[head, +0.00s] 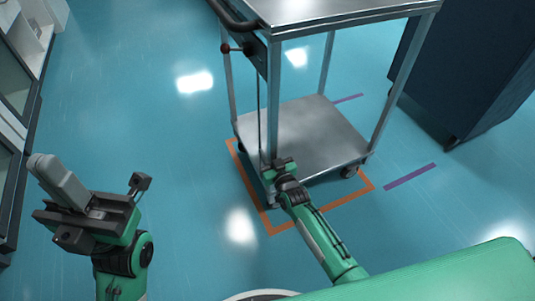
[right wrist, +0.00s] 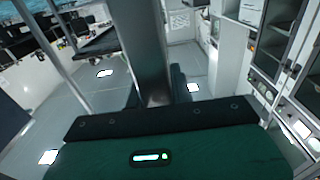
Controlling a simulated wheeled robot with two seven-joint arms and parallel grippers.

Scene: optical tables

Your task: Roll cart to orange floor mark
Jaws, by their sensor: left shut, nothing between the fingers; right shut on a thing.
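The metal cart (head: 318,143) stands over the orange floor mark (head: 254,190), a taped outline. The outline's left and near sides show clear of the cart. Its far side is mostly hidden under the lower shelf. The near right caster (head: 348,171) shows inside the outline. My right gripper (head: 281,166) is shut on the cart's near left post (head: 272,110), low down by the lower shelf. In the right wrist view a grey upright (right wrist: 143,50) rises beyond the wrist; the fingertips are hidden there. My left gripper (head: 58,180) is shut and empty, left of the cart.
A dark blue cabinet (head: 465,70) stands close to the right. Purple floor strips (head: 410,177) lie between them. White cabinets (head: 14,120) line the left. The blue floor left of the cart is clear.

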